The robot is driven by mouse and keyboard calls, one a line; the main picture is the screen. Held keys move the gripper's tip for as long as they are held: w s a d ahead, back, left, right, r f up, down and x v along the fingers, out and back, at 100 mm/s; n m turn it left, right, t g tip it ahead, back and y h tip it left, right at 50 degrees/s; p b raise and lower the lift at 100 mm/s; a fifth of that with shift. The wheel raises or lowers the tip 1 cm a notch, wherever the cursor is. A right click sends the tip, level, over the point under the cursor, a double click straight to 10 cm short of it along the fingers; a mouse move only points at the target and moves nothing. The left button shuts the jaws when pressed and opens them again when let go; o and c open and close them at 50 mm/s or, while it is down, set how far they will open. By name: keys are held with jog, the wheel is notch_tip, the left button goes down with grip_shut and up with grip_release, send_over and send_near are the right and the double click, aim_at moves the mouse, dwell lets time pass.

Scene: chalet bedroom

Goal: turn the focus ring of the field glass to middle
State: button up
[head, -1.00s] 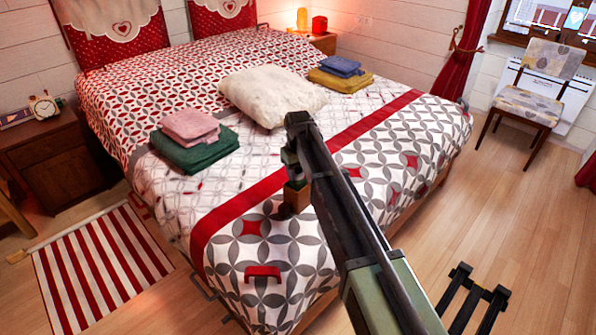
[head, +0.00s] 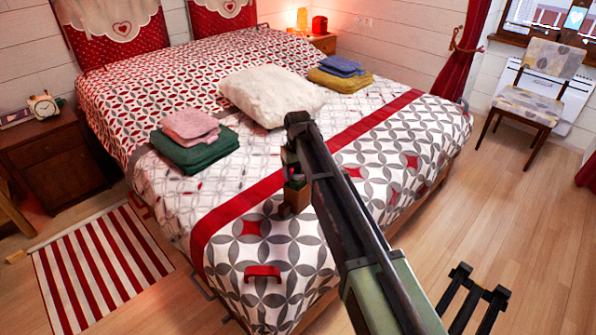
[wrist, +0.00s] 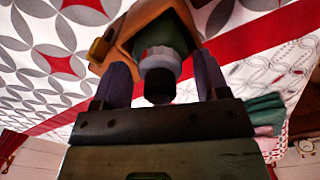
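The field glass (wrist: 168,45) shows in the wrist view as a short green tube with a pale grey ring (wrist: 160,61) and a black end piece (wrist: 160,86). A small red mark shows at the ring's left side. The tube sits in a brown wooden mount (wrist: 128,35), which also shows on the bed in the head view (head: 295,198). My gripper (wrist: 161,65) is open, with one dark finger on each side of the ring and a narrow gap at both sides. In the head view my arm hides most of the field glass and gripper.
The bed (head: 215,245) bears a red bracket-like piece (head: 263,272) in front of the mount. Behind are a white pillow (head: 270,96), pink and green folded cloths (head: 195,150), and blue and yellow ones (head: 340,77). The bedspread around the mount is mostly clear.

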notch_tip(320, 180, up, 11)
jog(key=p, duration=1.1)
jog(key=shift+r, duration=0.1)
jog(key=shift+f, duration=0.2)
jog(key=shift+s, duration=0.2)
jog(key=s+d+r+m+p, duration=0.2)
jog(key=s+d+r+p, duration=0.1)
jog(key=s+d, duration=0.7)
jog(key=s+d+r+m+p, duration=0.3)
jog(key=s+d, duration=0.8)
jog(key=s, duration=0.7)
jog(key=shift+s+d+r, duration=0.25)
jog(key=shift+s+d, duration=0.05)
jog(key=shift+s, duration=0.1)
